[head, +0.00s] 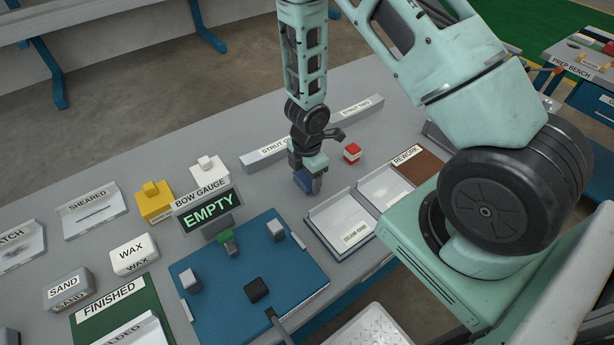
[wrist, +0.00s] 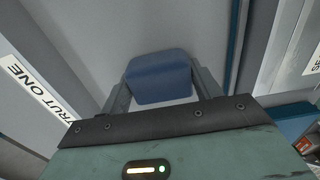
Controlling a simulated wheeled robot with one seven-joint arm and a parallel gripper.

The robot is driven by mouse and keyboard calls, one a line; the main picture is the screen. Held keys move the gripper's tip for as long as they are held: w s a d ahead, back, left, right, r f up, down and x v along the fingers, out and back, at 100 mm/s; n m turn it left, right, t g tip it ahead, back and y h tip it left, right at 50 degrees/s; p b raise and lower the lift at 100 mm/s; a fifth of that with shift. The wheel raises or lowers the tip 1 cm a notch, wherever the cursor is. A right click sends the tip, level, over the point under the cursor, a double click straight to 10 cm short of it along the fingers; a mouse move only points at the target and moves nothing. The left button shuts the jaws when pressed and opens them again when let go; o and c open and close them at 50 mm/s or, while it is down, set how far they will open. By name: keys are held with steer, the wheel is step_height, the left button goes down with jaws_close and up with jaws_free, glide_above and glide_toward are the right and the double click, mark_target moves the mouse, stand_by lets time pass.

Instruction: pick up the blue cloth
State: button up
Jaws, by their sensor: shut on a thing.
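The blue cloth (head: 303,181) is a small folded blue piece at the tips of my gripper in the head view. In the wrist view the cloth (wrist: 159,77) sits between the two grey fingers. My gripper (head: 306,172) points down over the grey bench, between the strut strip and the white trays, and is shut on the cloth. In the wrist view my gripper (wrist: 160,92) has a finger on either side of it. I cannot tell whether the cloth touches the bench.
A strut strip labelled STRUT ONE (head: 265,152) lies behind my gripper. A red-and-white block (head: 352,153) stands to its right. White trays (head: 345,221) are in front on the right. A blue jig plate (head: 300,265) and the EMPTY sign (head: 208,210) are to the left.

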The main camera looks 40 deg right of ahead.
step_height(320, 180, up, 28)
steer(key=p, duration=2.2)
steer(key=shift+f, duration=0.1)
